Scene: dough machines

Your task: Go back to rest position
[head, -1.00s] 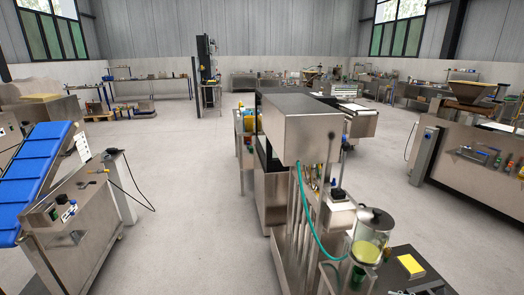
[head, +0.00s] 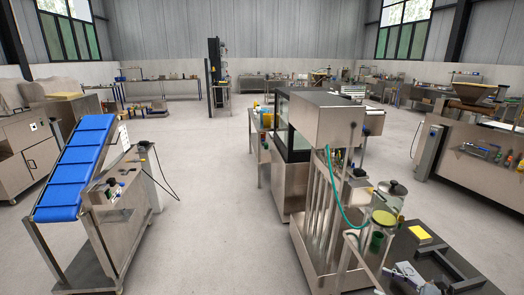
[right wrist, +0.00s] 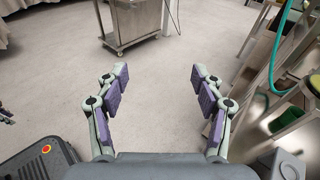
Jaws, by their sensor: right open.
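My right gripper (right wrist: 158,72) shows in the right wrist view, with its two purple-padded fingers wide apart. Nothing is between them but bare floor farther off.
A steel machine (head: 325,125) with a green hose (head: 334,190) stands right of centre. A dark table (head: 425,255) carries a yellow block (head: 419,233). A blue conveyor (head: 76,165) stands left. The floor (head: 215,220) between is clear.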

